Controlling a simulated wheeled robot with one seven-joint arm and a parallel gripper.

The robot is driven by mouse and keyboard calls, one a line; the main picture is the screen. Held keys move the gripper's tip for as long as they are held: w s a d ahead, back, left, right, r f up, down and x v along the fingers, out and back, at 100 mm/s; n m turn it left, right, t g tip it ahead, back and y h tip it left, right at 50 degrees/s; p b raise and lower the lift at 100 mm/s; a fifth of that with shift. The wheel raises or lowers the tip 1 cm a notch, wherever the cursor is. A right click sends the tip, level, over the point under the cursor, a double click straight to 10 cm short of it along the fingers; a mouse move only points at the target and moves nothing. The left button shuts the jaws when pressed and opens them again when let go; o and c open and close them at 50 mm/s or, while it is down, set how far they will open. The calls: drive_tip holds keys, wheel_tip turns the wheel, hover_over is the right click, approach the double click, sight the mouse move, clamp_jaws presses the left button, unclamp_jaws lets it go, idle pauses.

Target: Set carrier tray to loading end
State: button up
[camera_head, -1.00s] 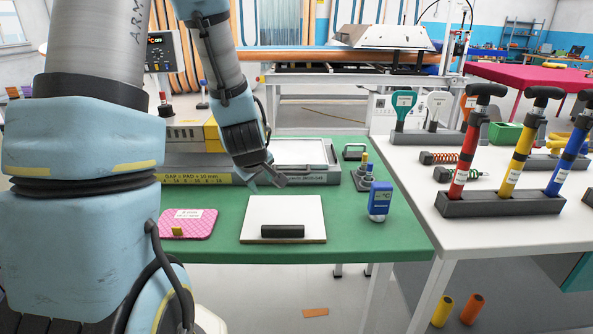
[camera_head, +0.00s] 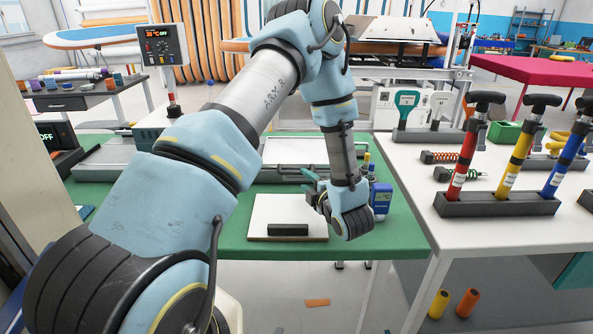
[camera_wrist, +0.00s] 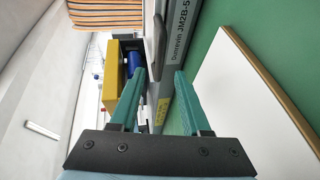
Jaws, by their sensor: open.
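A pale flat tray (camera_head: 290,150) lies on a long grey machine bed at the back of the green table; I take it as the carrier tray. The grey bed's lettered side (camera_wrist: 208,32) shows close up in the wrist view. My gripper (camera_head: 309,183) is open and empty, above the table between the bed and a white board. In the wrist view its two teal fingers (camera_wrist: 160,75) stand apart, pointing along the bed, with nothing between them. My arm hides the bed's middle and part of the tray.
The white board (camera_head: 276,212) with a dark handle lies at the table's front, and its tan edge shows in the wrist view (camera_wrist: 265,85). A yellow block (camera_wrist: 122,80) stands beyond the fingers. Pumps (camera_head: 512,160) stand on the white table.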

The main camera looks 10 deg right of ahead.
sight(296, 173)
drive_tip(key=p+x, duration=0.2)
drive_tip(key=x, duration=0.5)
drive_tip(key=shift+w+a, duration=0.1)
drive_tip(key=shift+w, duration=0.2)
clamp_jaws()
idle(1.1)
